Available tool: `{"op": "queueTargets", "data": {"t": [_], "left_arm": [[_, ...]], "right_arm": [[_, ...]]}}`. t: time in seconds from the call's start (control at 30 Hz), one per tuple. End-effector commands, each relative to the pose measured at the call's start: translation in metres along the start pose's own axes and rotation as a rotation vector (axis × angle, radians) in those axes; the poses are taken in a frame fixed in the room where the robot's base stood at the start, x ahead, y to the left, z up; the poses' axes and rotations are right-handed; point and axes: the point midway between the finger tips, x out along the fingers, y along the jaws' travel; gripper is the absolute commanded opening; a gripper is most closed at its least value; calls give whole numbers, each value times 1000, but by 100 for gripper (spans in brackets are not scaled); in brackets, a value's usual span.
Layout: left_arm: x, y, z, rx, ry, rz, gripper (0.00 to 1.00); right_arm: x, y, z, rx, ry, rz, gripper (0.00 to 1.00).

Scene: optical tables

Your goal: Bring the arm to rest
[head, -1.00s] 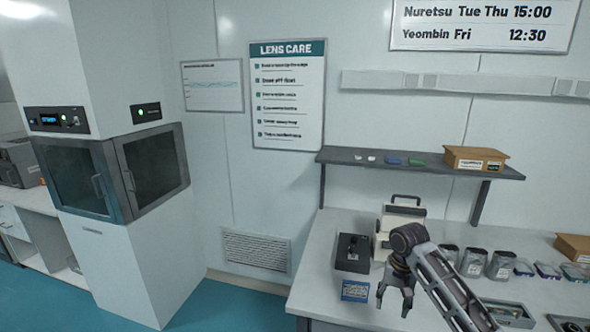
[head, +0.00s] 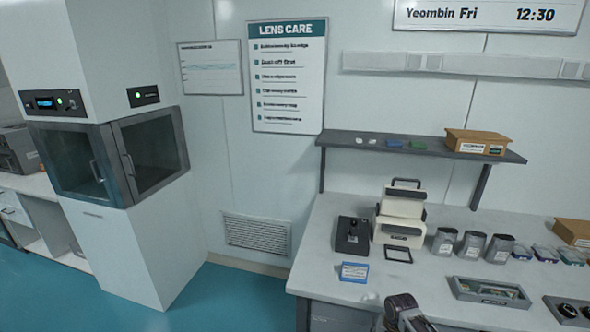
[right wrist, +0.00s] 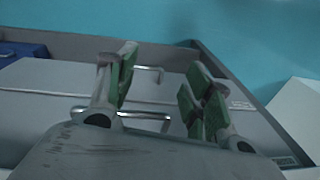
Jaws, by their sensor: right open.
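My right arm shows only as a small part at the bottom edge of the head view, low in front of the table; its fingers cannot be made out there. In the right wrist view my right gripper (right wrist: 160,95) is open, with green pads on its fingers and nothing between them. Behind the fingers in that view are a grey surface with metal handles and teal floor. My left gripper is in neither view.
The white table (head: 400,285) holds a black box (head: 352,235), a cream device (head: 400,215), a blue-edged card (head: 354,271), several grey containers (head: 472,245) and a grey tray (head: 490,292). A shelf (head: 345,140) hangs above. Teal floor (head: 235,300) lies open on the left.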

Motion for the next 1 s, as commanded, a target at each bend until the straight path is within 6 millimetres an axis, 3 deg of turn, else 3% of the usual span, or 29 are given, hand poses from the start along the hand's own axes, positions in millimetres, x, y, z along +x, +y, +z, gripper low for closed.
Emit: {"op": "queueTargets", "data": {"t": [0.03, 0.2, 0.5, 0.77, 1.0], "left_arm": [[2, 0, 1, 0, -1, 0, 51], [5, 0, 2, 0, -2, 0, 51], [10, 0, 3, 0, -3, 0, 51], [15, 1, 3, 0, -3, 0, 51], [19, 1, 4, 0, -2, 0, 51]], "right_arm": [[22, 7, 12, -9, -2, 4, 51], [85, 29, 46, -54, 12, 17, 51], [181, 70, 126, -157, 29, 43, 51], [247, 105, 212, -264, 33, 62, 51], [292, 136, 303, -377, 28, 71, 51]]}}
